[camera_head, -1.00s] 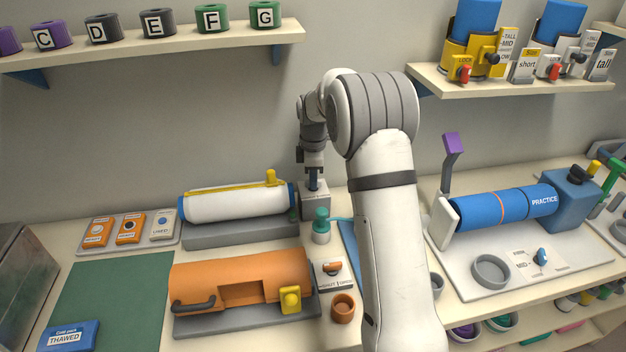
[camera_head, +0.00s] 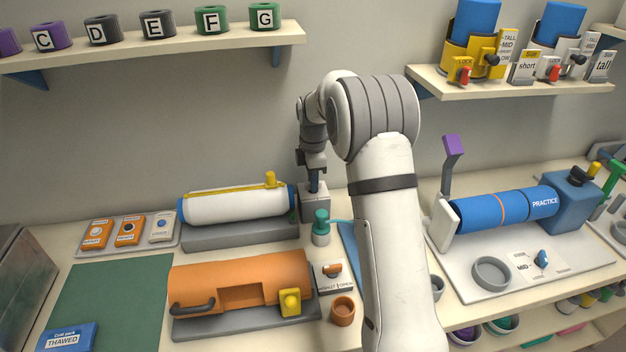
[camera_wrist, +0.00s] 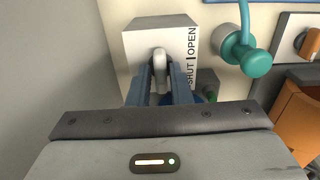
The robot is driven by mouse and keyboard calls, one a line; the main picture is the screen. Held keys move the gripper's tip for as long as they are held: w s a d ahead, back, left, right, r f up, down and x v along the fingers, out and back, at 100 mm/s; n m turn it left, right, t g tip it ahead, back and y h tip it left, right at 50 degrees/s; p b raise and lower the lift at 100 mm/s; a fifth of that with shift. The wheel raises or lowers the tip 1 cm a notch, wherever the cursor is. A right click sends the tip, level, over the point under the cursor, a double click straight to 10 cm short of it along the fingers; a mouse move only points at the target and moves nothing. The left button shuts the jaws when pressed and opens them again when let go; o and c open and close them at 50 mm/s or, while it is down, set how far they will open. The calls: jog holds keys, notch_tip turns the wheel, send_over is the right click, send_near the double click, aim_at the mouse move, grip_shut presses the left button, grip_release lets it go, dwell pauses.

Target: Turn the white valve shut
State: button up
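The white valve handle (camera_wrist: 160,66) stands on the face of a light grey box (camera_wrist: 130,50) in the wrist view. Black lettering beside it reads SHUT and OPEN, with a line between. My gripper (camera_wrist: 160,78) has one blue finger on each side of the handle, and the fingers look closed on it. The handle's lower part is partly hidden between the fingers. In the head view the box (camera_head: 316,208) sits at the right end of the white roll, and my gripper (camera_head: 314,184) points down onto it; the handle is hidden there.
A white roll (camera_head: 225,205) with a yellow strap lies just left. An orange case (camera_head: 240,270) is nearer. The wall rises close behind, and a shelf (camera_head: 150,48) hangs above left.

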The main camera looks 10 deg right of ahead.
jog(key=o, duration=0.3)
notch_tip(320, 180, up, 7)
jog(key=shift+f+b, duration=0.1)
jog(key=shift+b, duration=0.45)
jog(key=shift+r, duration=0.45)
jog(key=shift+s+r, duration=0.1)
jog(key=s+r+m+t, duration=0.1)
jog(key=s+r+m, duration=0.2)
jog(key=s+m, duration=0.7)
jog(key=s+r+m+t, duration=0.1)
jog(key=s+r+m, duration=0.2)
jog(key=s, duration=1.3)
jog(key=s+f+m+t, duration=0.1)
jog(key=s+f+m, duration=0.3)
jog(key=s, duration=0.6)
jog(key=shift+d+m, duration=0.35)
jog(key=shift+m, duration=0.25)
